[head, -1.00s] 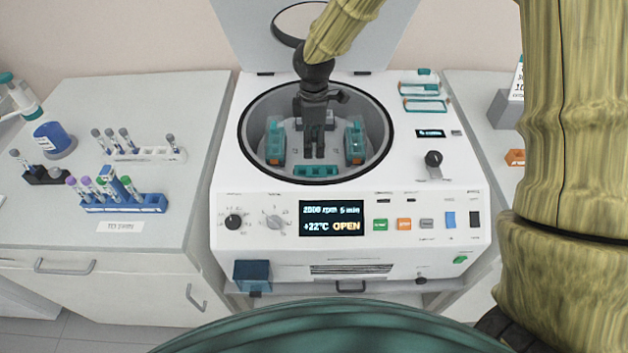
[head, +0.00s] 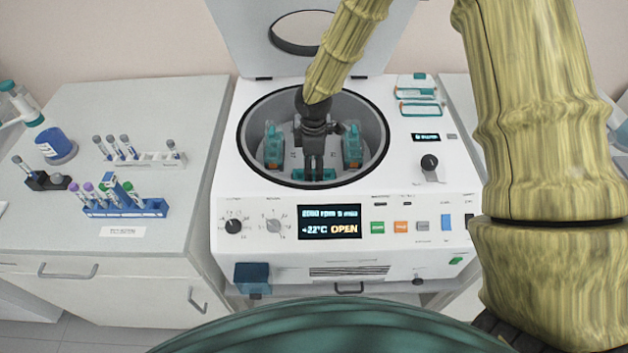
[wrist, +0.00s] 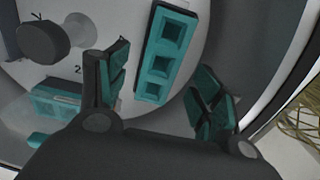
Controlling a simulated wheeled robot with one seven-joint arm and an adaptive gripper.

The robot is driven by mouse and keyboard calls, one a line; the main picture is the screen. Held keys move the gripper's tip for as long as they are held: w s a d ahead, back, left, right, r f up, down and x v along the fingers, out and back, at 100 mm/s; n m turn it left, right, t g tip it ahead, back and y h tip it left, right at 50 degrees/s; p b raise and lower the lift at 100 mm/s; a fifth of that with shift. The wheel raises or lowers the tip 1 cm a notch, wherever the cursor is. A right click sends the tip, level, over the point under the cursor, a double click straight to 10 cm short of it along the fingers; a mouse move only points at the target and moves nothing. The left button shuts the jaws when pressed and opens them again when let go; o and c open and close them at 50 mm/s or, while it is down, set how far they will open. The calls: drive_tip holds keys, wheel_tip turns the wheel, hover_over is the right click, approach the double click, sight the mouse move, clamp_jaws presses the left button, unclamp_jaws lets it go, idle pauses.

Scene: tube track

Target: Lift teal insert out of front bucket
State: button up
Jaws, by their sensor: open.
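The teal insert of the front bucket (head: 313,174) sits low at the near side of the open centrifuge bowl. In the wrist view the teal insert (wrist: 166,54) shows its row of square holes. My gripper (head: 313,172) reaches down into the bowl, over the front bucket, and partly hides it in the head view. In the wrist view my gripper (wrist: 160,95) is open, with one teal-padded finger on each side of the insert's lower end. The fingers look apart from the insert. Whether the insert lies between the fingers in depth I cannot tell.
Teal buckets stand at the left (head: 274,146) and right (head: 352,146) of the bowl. The raised lid (head: 240,40) stands behind. Racks with tubes (head: 125,208) are on the left bench.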

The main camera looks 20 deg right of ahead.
sight(314, 172)
drive_tip(key=shift+f+p, duration=0.4)
drive_tip(key=shift+f, duration=1.1)
drive_tip(key=c, duration=1.1)
